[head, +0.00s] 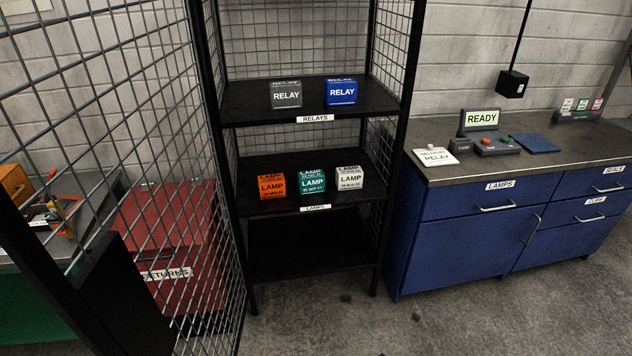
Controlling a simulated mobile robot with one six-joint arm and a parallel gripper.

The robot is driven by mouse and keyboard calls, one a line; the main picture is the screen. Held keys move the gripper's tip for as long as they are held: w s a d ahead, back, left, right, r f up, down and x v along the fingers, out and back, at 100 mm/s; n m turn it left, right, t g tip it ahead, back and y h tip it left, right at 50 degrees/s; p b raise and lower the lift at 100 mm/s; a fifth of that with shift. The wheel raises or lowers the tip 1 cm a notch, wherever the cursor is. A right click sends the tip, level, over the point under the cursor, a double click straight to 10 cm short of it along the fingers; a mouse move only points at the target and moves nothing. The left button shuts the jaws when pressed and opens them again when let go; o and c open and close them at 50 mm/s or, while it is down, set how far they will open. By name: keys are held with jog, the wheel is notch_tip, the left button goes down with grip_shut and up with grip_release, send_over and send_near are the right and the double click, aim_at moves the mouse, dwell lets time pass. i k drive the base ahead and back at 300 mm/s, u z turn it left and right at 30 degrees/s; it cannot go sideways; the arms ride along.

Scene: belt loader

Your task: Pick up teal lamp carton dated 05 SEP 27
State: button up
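The teal lamp carton (311,182) stands on the middle shelf (258,208) of a black mesh cage rack, its LAMP label facing out. Its small date line seems to contain SEP, but I cannot read it surely. An orange lamp carton (271,186) stands to its left and a white lamp carton (348,179) to its right, with small gaps between them. My gripper is not in view.
The mesh door (130,130) stands open at the left, before a red RETURNS box (190,220). Grey and blue relay cartons (342,92) sit on the shelf above; the bottom shelf (305,248) is empty. A blue cabinet (455,245) stands right. Floor in front is clear.

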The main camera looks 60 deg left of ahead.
aim_at(310, 182)
jog(key=u, duration=0.1)
jog(key=i, duration=1.2)
jog(key=z, duration=0.2)
jog(key=k, duration=0.15)
jog(key=u, duration=2.55)
jog(key=k, duration=0.2)
jog(key=u, duration=1.6)
